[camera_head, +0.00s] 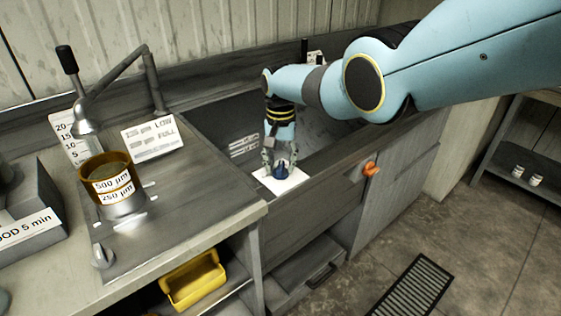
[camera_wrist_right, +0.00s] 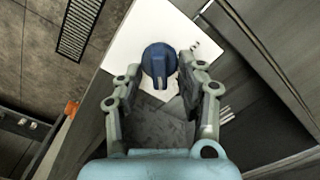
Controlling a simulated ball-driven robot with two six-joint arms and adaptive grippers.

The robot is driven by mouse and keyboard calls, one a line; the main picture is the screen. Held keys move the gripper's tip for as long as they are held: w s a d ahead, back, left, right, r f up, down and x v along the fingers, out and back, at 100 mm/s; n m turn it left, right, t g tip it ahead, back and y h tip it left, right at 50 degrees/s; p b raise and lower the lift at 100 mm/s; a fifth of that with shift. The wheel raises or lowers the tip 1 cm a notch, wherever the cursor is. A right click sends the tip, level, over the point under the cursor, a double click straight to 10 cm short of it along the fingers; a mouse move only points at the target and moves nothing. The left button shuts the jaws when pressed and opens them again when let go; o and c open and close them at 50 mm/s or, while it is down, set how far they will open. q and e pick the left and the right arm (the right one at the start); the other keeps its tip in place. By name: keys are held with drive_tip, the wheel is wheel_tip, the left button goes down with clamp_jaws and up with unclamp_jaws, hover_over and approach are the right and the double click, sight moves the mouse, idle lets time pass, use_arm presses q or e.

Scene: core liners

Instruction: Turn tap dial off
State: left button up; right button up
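A blue tap dial (camera_head: 280,171) sits on a white plate (camera_head: 296,184) at the front edge of the sink. In the right wrist view the dial (camera_wrist_right: 158,64) shows a raised grip bar, pointing down in the picture. My right gripper (camera_head: 278,166) is at the dial. In the wrist view its two fingers (camera_wrist_right: 157,80) are spread apart, with their tips on either side of the dial's near part. A gap shows between fingers and grip bar; whether a fingertip touches the dial's rim I cannot tell. My left gripper is in neither view.
A dark sink basin (camera_head: 225,125) lies behind the dial. An orange knob (camera_head: 370,169) is on the cabinet front to the right. An amber sieve cup (camera_head: 107,178) stands on the left counter by a bent pipe (camera_head: 112,80). A yellow bin (camera_head: 192,280) sits below.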

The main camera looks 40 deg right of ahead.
sight(280, 164)
wheel_tip(280, 164, up, 12)
idle(0.7)
idle(0.4)
